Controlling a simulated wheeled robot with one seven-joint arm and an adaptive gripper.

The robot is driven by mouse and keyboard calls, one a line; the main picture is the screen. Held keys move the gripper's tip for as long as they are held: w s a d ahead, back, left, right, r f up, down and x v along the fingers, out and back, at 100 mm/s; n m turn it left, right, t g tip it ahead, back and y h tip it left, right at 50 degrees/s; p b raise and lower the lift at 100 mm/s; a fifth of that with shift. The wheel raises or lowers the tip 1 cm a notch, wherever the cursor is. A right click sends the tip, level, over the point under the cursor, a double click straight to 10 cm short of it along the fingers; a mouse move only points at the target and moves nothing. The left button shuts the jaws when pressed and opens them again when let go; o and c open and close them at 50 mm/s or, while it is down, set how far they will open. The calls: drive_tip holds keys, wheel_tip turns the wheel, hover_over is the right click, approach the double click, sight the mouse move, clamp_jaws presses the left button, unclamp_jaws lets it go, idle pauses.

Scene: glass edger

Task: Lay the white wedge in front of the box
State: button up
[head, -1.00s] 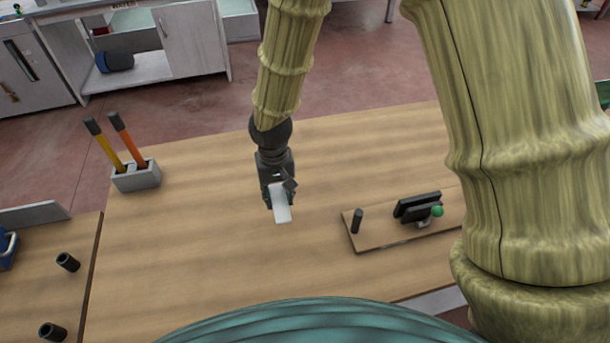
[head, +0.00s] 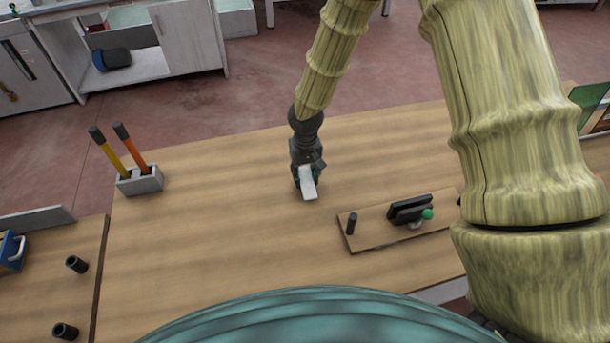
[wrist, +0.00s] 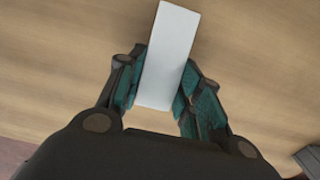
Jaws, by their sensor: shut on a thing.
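The white wedge (head: 309,187) shows as a pale, flat-faced piece at the end of my arm, above the middle of the wooden table. My gripper (head: 306,178) is shut on it. In the wrist view the wedge (wrist: 170,45) sits between the two green-padded fingers and sticks out beyond them. I cannot tell whether it touches the table. A small grey box (head: 141,181) stands at the table's left back, with a yellow and an orange handle upright in it. It is well left of my gripper, with bare wood between them.
A wooden board (head: 375,228) with a black peg (head: 351,222) and a black clamp-like device with a green knob (head: 427,214) lies right of my gripper. A lower left table (head: 40,270) holds black cylinders. The table's middle and left front are clear.

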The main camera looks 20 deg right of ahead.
sight(305, 175)
drive_tip(key=shift+f+p, duration=0.35)
drive_tip(key=shift+f, duration=0.6)
drive_tip(key=shift+f, duration=0.15)
drive_tip(key=o, duration=1.1)
drive_tip(key=shift+c, duration=0.2)
wheel_tip(305, 175, up, 12)
drive_tip(key=b, duration=0.3)
